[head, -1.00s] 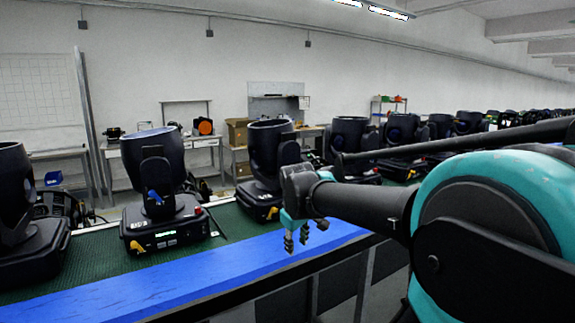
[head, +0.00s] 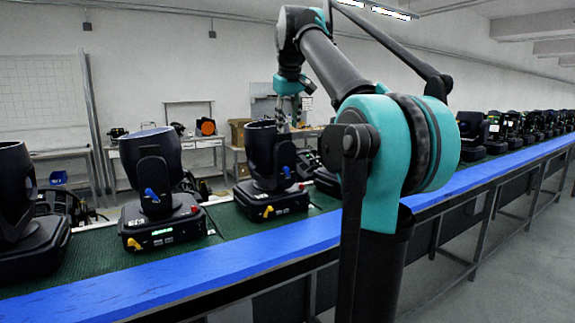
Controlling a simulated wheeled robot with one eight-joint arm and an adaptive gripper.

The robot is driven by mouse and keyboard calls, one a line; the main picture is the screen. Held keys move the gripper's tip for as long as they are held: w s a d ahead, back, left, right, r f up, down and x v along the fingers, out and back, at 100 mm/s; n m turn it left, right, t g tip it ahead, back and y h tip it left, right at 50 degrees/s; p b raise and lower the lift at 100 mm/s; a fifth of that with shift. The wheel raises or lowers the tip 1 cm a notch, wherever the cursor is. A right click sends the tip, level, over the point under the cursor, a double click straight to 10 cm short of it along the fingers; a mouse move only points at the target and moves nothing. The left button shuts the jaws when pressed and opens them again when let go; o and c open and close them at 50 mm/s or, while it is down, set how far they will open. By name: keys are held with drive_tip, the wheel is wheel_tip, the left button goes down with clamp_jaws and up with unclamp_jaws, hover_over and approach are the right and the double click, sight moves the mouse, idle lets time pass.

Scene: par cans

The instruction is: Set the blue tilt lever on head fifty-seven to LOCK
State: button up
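Black moving heads stand in a row on the green belt. One head (head: 153,180) at centre left has a blue tilt lever (head: 152,195) on its yoke arm and a lit green display. The head (head: 265,165) to its right also has a small blue lever (head: 286,171). The number tags are too small to read, so I cannot tell which is fifty-seven. My gripper (head: 291,117) hangs fingers down, in front of or above the right-hand head's top in the picture. It appears empty and clear of both levers; its finger opening is too small to judge.
A blue rail (head: 150,284) runs along the belt's near edge. Another head (head: 18,225) stands at far left, and several more recede to the right. Workbenches (head: 205,145) stand behind. My arm hides part of the row.

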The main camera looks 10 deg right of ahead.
sight(286, 167)
drive_tip(key=x, duration=1.7)
drive_tip(key=shift+c, duration=0.6)
clamp_jaws()
